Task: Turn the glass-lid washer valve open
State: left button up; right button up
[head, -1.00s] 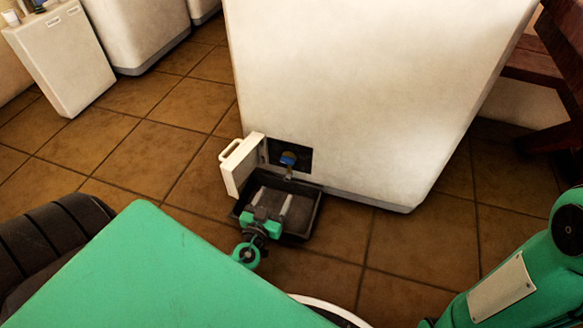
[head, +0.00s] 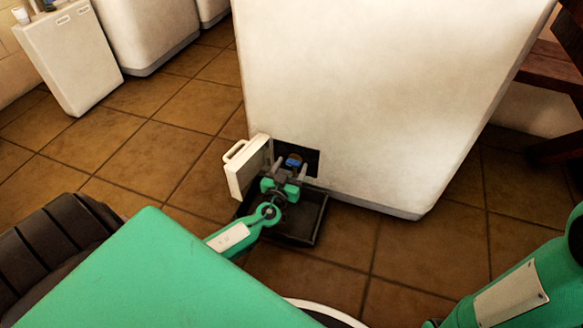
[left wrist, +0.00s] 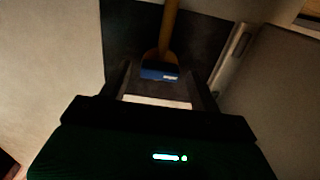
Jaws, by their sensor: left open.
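The blue valve handle (head: 293,161) sits in a dark square recess low on a large white cabinet (head: 370,90). No glass lid shows. My left gripper (head: 290,168) is open at the recess, its two fingers pointing in on either side of the handle. In the left wrist view, the blue handle (left wrist: 159,71) hangs at the end of a brownish-yellow pipe (left wrist: 170,30), between the open fingers (left wrist: 162,80). I cannot tell whether they touch it. My right gripper is out of view.
A white hatch door (head: 246,167) with a handle stands open left of the recess. A black tray (head: 302,237) lies on the tiles below, under my left gripper. Tiled floor (head: 140,150) is clear to the left. A wooden bench (head: 550,75) stands at the right.

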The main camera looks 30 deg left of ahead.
pick_arm(q)
jog(key=shift+w, duration=0.35)
jog(key=c, duration=1)
